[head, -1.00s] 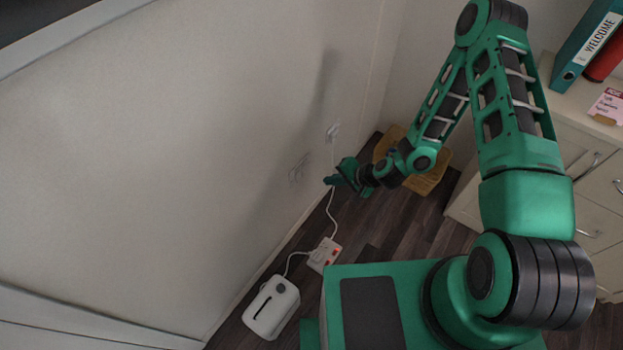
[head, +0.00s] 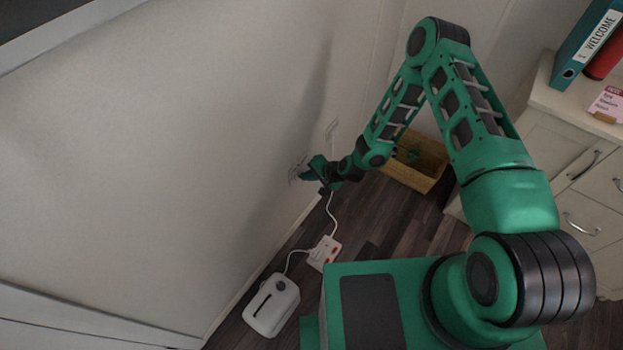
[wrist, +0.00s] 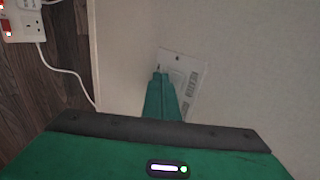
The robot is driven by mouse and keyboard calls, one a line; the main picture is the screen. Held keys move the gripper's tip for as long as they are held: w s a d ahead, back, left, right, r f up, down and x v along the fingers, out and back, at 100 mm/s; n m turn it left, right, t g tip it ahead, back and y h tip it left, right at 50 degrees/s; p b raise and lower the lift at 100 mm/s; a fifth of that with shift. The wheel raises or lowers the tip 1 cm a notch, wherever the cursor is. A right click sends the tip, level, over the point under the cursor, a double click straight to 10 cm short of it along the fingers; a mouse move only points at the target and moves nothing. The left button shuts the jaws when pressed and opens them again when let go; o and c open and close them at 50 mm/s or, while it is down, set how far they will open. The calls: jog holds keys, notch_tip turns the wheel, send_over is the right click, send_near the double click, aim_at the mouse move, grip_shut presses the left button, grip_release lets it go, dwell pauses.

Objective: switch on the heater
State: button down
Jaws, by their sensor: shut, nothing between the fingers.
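A white wall plate (wrist: 195,65) with a rocker and vertical lettering, seemingly "HEATER", shows in the wrist view. It is also on the wall in the head view (head: 295,167), partly behind my gripper. My gripper (wrist: 160,76) is shut and empty, its green fingertips overlapping the plate's left part. It also shows in the head view (head: 304,172), close to the wall. I cannot tell whether the tips touch the plate. The rocker's position is too small to tell. A white box-like appliance (head: 270,306), perhaps the heater, stands on the floor.
A power strip (head: 324,253) with red switches lies on the floor, also in the wrist view (wrist: 22,23). Its white cord (head: 330,215) runs up along the wall.

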jog(key=shift+w+a, duration=0.1)
jog(key=shift+a, duration=0.05)
dwell(0.3)
jog(key=shift+r, duration=0.1)
jog(key=shift+r, duration=0.7)
jog(key=s+d+f+v, duration=0.1)
jog(key=f+v, duration=0.1)
jog(key=v, duration=1.1)
jog(key=shift+d, duration=0.35)
jog(key=shift+s, duration=0.1)
